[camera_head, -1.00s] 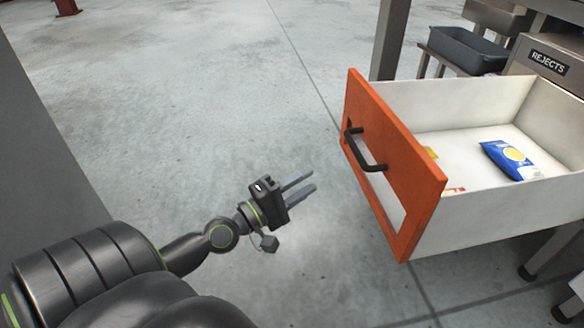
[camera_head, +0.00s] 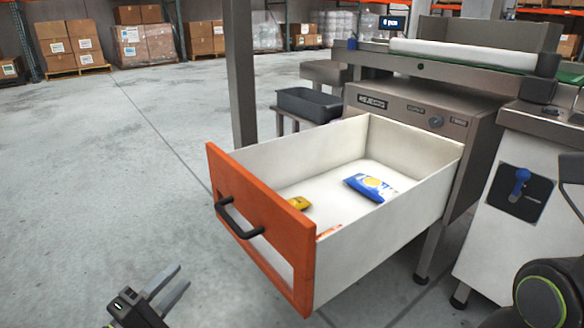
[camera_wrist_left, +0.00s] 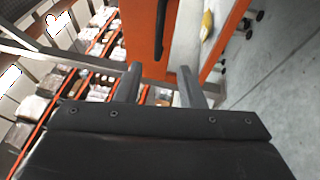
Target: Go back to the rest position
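My left gripper (camera_head: 168,288) is at the bottom left of the head view, in front of and below the drawer, touching nothing. Its two fingers are apart with nothing between them; they also show in the left wrist view (camera_wrist_left: 160,85). The drawer with an orange front (camera_head: 285,228) and a black handle (camera_head: 237,219) stands pulled out. It holds a blue packet (camera_head: 371,187), a yellow packet (camera_head: 299,203) and a partly hidden orange-red item. Part of my right arm shows at the lower right edge; its gripper is out of view.
The weigher cabinet with the rejects label (camera_head: 400,110) stands behind the drawer. A grey bin (camera_head: 309,104) is on a stand beside it. A white cabinet (camera_head: 500,220) stands at the right. The floor (camera_head: 110,180) to the left is clear. Pallets of boxes (camera_head: 145,42) are far back.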

